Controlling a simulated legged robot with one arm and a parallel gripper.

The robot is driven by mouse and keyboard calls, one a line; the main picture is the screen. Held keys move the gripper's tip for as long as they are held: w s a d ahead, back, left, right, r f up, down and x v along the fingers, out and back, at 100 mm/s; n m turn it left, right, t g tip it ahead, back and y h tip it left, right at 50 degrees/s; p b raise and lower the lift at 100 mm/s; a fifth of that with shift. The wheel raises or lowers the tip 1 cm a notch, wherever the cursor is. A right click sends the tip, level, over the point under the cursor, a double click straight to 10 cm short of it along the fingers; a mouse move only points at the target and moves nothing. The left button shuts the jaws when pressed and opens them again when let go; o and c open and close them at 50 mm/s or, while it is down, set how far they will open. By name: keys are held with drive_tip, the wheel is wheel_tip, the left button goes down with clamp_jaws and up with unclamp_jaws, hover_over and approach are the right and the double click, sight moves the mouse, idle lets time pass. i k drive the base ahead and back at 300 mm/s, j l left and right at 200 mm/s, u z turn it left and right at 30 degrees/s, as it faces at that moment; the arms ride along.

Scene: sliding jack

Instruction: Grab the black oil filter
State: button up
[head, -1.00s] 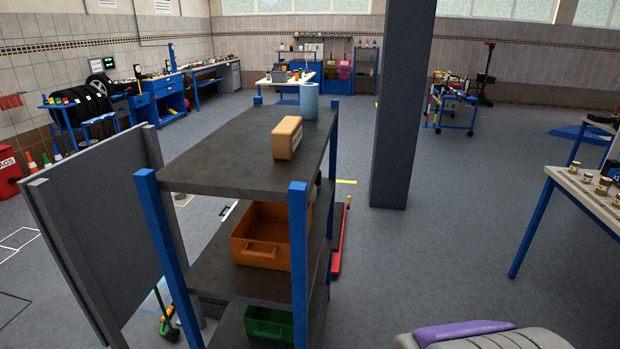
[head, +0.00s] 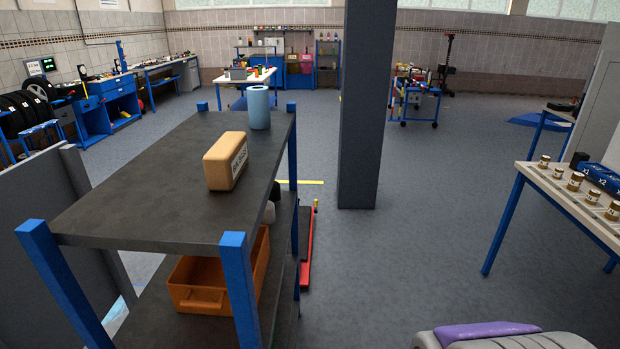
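I cannot single out the black oil filter with certainty. A small dark object (head: 268,212) shows partly behind the top shelf, on the level below it, beside the orange bin; its shape is mostly hidden. Another small black item (head: 578,160) stands at the back of the right-hand table, too small to identify. No gripper fingers show in the head view. A grey and purple part at the bottom right looks like mine.
The dark shelf unit (head: 150,205) with blue posts bears a tan box (head: 226,161) and a blue roll (head: 259,108). An orange bin (head: 203,300) sits below. A grey pillar (head: 362,110) and the right-hand table (head: 565,200) flank open floor (head: 400,260).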

sight(274, 196)
drive_tip(key=i+l, duration=0.15)
drive_tip(key=i, duration=0.4)
drive_tip(key=i+l+u, duration=0.1)
drive_tip(key=i, duration=0.45)
drive_tip(key=i+l+u, duration=0.2)
drive_tip(key=u, duration=0.3)
drive_tip(key=i+l+u, duration=0.45)
drive_tip(key=k+j, duration=0.05)
drive_tip(key=j, duration=0.05)
